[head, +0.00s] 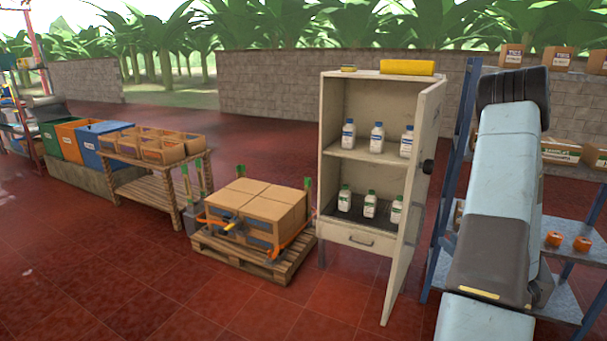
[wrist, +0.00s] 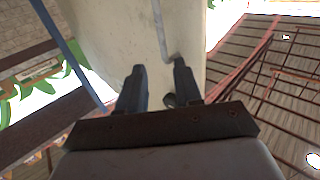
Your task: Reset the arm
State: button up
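My arm (head: 497,200) rises at the right of the head view, in front of the blue shelf rack. My gripper does not clearly show there. In the wrist view my gripper (wrist: 160,75) has its two dark fingers apart, with no object held between them. A pale, worn panel (wrist: 110,35) fills the view beyond the fingertips, with a thin grey strip running down it. A small dark rounded piece shows between the fingers near their base; I cannot tell whether they touch it. The cabinet (head: 336,110) stands left of my arm, its door (head: 412,215) swung open.
White bottles (head: 376,138) stand on two cabinet shelves. A yellow case (head: 407,67) lies on top. A pallet (head: 250,262) with cartons stands left of the cabinet. The blue rack (head: 455,150) is close by my arm. Red floor (head: 130,270) is clear at front left.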

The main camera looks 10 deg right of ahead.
jog(key=w+a+r+g+h, duration=0.3)
jog(key=w+r, duration=0.4)
jog(key=r, duration=0.2)
jog(key=s+a+r+m+g+h, duration=0.1)
jog(key=s+a+r+g+h, duration=0.15)
jog(key=a+r, duration=0.6)
jog(key=s+a+r+g+y, duration=0.1)
jog(key=s+a+r+g, duration=0.2)
jog(key=s+a, duration=0.6)
jog(key=s+a+r+g+y, duration=0.2)
jog(key=s+a+r, duration=0.4)
jog(key=s+a, duration=0.4)
jog(key=s+g, duration=0.1)
jog(key=s, duration=0.4)
jog(key=shift+a+m+g, duration=0.2)
jog(key=shift+m+g, duration=0.1)
jog(key=shift+g, duration=0.05)
jog(key=shift+s, duration=0.25)
